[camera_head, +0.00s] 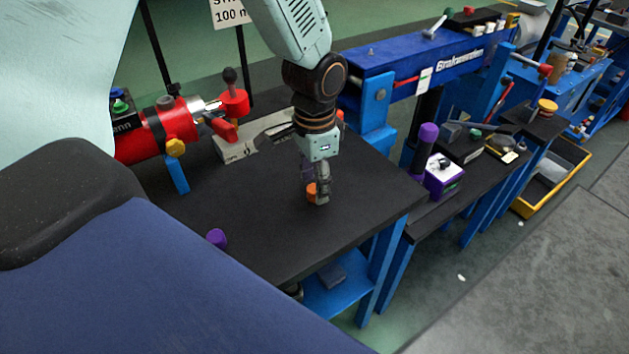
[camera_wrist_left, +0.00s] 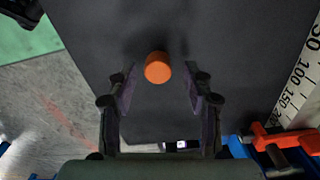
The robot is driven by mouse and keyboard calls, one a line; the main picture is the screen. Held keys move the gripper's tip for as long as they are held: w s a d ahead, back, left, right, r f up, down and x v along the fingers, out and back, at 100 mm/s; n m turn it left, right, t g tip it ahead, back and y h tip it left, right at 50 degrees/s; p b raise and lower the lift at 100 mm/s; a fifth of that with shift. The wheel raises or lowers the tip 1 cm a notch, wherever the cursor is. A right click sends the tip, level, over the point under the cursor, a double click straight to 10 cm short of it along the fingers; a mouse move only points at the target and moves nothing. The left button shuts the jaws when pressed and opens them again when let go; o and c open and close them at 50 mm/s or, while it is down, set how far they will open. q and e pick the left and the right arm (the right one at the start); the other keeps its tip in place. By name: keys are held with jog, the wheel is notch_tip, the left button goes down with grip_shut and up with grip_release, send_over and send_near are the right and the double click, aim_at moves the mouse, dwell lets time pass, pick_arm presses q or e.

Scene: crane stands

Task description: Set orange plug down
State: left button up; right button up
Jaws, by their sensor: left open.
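The orange plug (camera_head: 311,189) is a small round-topped piece on the black tabletop (camera_head: 270,225). My left gripper (camera_head: 316,195) points down at it from above. In the left wrist view the plug (camera_wrist_left: 158,67) lies between and slightly beyond the two fingertips of my left gripper (camera_wrist_left: 160,85). The fingers are spread, with gaps on both sides of the plug. Whether the plug stands flat on the tabletop is hard to tell. My right gripper is not in view.
A purple plug (camera_head: 217,238) is on the table's near left. A red cylinder device (camera_head: 165,130) and a scale plate (camera_head: 236,148) are at the back left. A blue crane beam (camera_head: 420,65) stands behind. A lower bench (camera_head: 430,205) with a purple box (camera_head: 443,178) is at right.

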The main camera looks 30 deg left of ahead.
pick_arm(q)
notch_tip(320, 180, up, 12)
jog(key=p, duration=0.3)
jog(key=shift+w+f, duration=0.15)
